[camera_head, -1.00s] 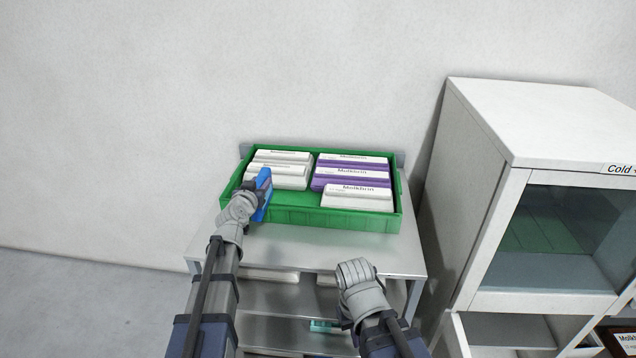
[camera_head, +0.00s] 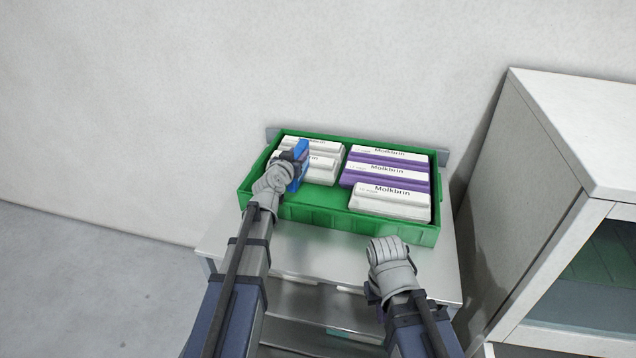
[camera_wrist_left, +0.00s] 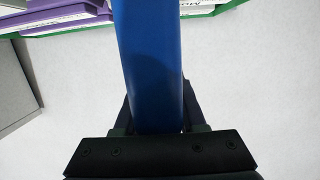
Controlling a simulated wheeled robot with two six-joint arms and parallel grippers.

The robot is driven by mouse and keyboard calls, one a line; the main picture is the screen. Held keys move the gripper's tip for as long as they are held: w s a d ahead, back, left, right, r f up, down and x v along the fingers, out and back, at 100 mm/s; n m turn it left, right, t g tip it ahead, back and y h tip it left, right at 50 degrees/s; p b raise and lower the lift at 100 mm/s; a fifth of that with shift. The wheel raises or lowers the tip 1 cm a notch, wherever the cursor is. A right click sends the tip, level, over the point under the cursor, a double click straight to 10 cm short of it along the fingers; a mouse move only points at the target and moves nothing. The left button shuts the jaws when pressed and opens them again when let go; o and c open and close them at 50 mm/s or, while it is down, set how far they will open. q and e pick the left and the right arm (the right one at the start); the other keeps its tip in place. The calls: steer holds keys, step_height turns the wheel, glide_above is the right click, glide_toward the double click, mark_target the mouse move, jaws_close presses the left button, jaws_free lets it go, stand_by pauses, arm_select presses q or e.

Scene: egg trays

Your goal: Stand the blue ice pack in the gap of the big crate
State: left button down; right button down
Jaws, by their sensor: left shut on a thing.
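The blue ice pack (camera_head: 299,165) is held in my left gripper (camera_head: 290,172), over the left front part of the big green crate (camera_head: 310,212). In the left wrist view the ice pack (camera_wrist_left: 150,65) rises from between the jaws of my left gripper (camera_wrist_left: 158,125). The crate holds white egg boxes (camera_head: 322,168) at the back left, and purple and white egg boxes (camera_head: 390,203) on the right. Bare green floor shows at the front left, below the ice pack. My right gripper (camera_head: 388,250) is in front of the crate; its jaws are hidden by the hand.
The crate stands on a metal cart (camera_head: 300,245) against the pale wall. A white cabinet (camera_head: 560,160) with a glass front stands to the right. Lower cart shelves lie below the arms. The cart top is bare in front of the crate.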

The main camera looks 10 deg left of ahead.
arm_select(q)
step_height(320, 180, down, 6)
steer(key=b, duration=0.4)
steer(key=shift+r, duration=0.25)
steer(key=shift+b, duration=0.35)
step_height(320, 180, down, 4)
steer(key=b, duration=0.3)
steer(key=shift+r, duration=0.15)
steer(key=shift+b, duration=0.3)
steer(key=shift+c, duration=2.4)
jaws_free()
